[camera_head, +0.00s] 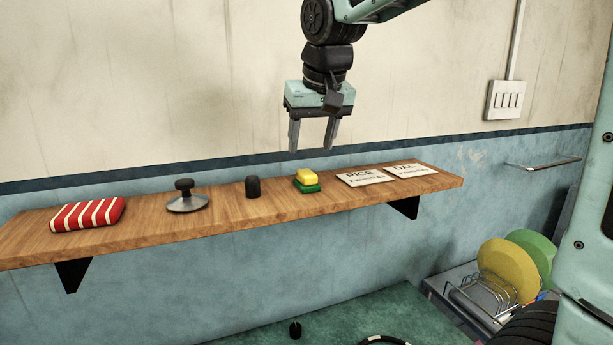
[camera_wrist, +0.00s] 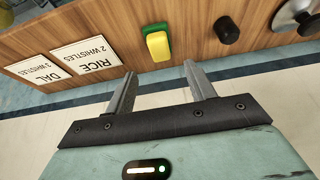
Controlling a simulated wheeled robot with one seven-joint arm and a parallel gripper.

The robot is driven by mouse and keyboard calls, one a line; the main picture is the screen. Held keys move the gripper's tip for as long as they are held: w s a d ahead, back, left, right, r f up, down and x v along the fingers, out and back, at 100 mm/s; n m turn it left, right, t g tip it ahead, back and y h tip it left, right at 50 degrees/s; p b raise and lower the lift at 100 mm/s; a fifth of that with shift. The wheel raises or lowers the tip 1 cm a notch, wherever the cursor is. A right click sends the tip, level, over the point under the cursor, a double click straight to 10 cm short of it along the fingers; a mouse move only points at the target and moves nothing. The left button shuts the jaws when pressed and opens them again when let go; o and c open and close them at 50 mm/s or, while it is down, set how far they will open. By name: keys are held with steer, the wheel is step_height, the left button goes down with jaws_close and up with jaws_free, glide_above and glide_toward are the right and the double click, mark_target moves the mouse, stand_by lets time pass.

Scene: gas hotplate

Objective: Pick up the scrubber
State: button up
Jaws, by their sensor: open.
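The scrubber (camera_head: 307,181) is a small block, yellow on top and green below, lying on a wooden wall shelf (camera_head: 225,211). It also shows in the wrist view (camera_wrist: 158,44), beyond and between my fingertips. My gripper (camera_head: 312,151) is open and empty, pointing down above the shelf, with its fingertips a little higher than the scrubber and apart from it. Both fingers also show in the wrist view (camera_wrist: 160,70). Nothing hides the scrubber.
Left of the scrubber are a black knob (camera_head: 253,187), a metal lid with a black knob (camera_head: 187,197) and a red-and-white striped cloth (camera_head: 88,214). Right are the RICE card (camera_head: 365,177) and DAL card (camera_head: 410,170). The wall stands close behind the shelf.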

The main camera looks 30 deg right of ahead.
mark_target(306, 172)
steer(key=shift+p+x, duration=1.15)
steer(key=shift+x, duration=2.5)
steer(key=shift+s+a+f, duration=0.1)
steer(key=c, duration=0.9)
